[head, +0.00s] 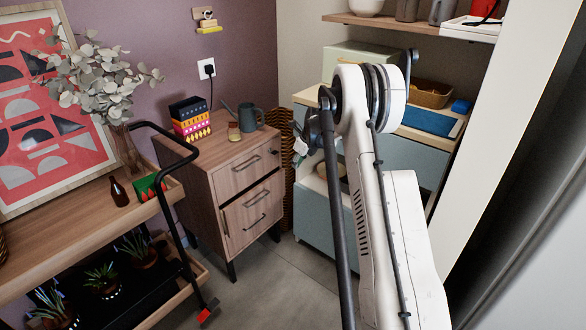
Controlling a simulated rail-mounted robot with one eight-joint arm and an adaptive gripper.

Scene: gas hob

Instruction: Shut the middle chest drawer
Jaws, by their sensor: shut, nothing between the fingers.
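A blue-grey chest (408,158) with a light wooden top stands at the back right, largely behind my white arm. One of its drawers (318,208), below the top one, is pulled out towards the left front. Its pale inside shows beside my arm, with a small tan thing in it. My arm hides most of this drawer and the chest's lower fronts. My gripper (301,147) looks small and dark with a light tip, left of my arm's upper joint and above the open drawer. It is shut and holds nothing. No contact with the drawer can be made out.
A wooden two-drawer cabinet (240,185) stands left of the chest, bearing a watering can (250,117) and patterned boxes (190,120). A trolley (90,215) with a vase and plants is at left. Grey floor (275,280) is free in front. A pale panel (505,130) stands at right.

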